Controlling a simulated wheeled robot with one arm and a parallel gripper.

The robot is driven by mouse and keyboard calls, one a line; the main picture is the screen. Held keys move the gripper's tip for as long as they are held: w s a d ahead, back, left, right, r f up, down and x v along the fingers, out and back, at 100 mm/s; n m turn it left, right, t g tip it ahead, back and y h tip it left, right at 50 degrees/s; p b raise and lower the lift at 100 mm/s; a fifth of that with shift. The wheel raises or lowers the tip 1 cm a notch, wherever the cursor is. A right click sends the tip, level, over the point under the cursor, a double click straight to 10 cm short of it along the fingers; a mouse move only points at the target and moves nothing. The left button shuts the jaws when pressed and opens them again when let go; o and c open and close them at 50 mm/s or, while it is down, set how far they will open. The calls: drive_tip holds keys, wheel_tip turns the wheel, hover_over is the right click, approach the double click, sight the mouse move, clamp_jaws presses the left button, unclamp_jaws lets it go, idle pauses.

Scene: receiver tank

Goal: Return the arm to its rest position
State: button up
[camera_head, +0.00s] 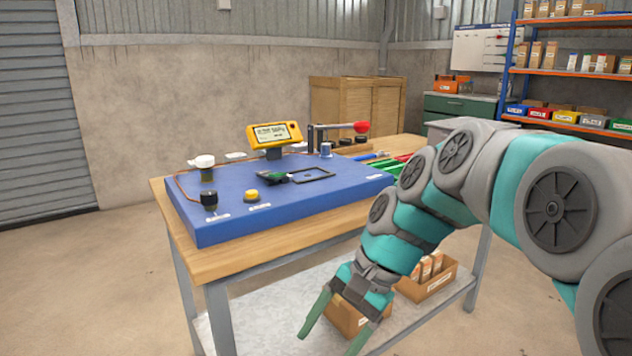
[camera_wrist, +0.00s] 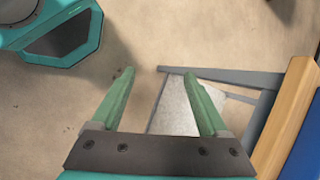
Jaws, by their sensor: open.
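My gripper (camera_head: 335,327) hangs at the end of my grey and teal arm, in front of the table's near right side in the head view. Its two green fingers are spread apart with nothing between them. The wrist view shows the open fingers (camera_wrist: 160,98) over the bare floor and part of the table's lower shelf (camera_wrist: 180,105). The fingers look clear of the table (camera_head: 250,262), though the exact gap cannot be told.
A blue board (camera_head: 225,234) on the table bears a yellow display (camera_head: 274,133), knobs and a dark green item (camera_head: 275,176). Cardboard boxes (camera_head: 440,284) stand on the lower shelf. A wooden crate (camera_head: 343,105) and shelving (camera_head: 570,75) are behind. Floor at left is free.

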drive_tip(key=s+d+f+n+h, duration=0.2)
drive_tip(key=s+d+f, duration=0.3)
drive_tip(key=s, duration=0.4)
drive_tip(key=s+d+f+n+h, duration=0.3)
drive_tip(key=s+d+f+n, duration=0.2)
drive_tip(key=s+d, duration=0.3)
drive_tip(key=shift+s+d+f+h, duration=0.15)
drive_tip(key=shift+s+f+h, duration=0.15)
drive_tip(key=shift+s+f, duration=0.5)
drive_tip(key=shift+s+r, duration=0.1)
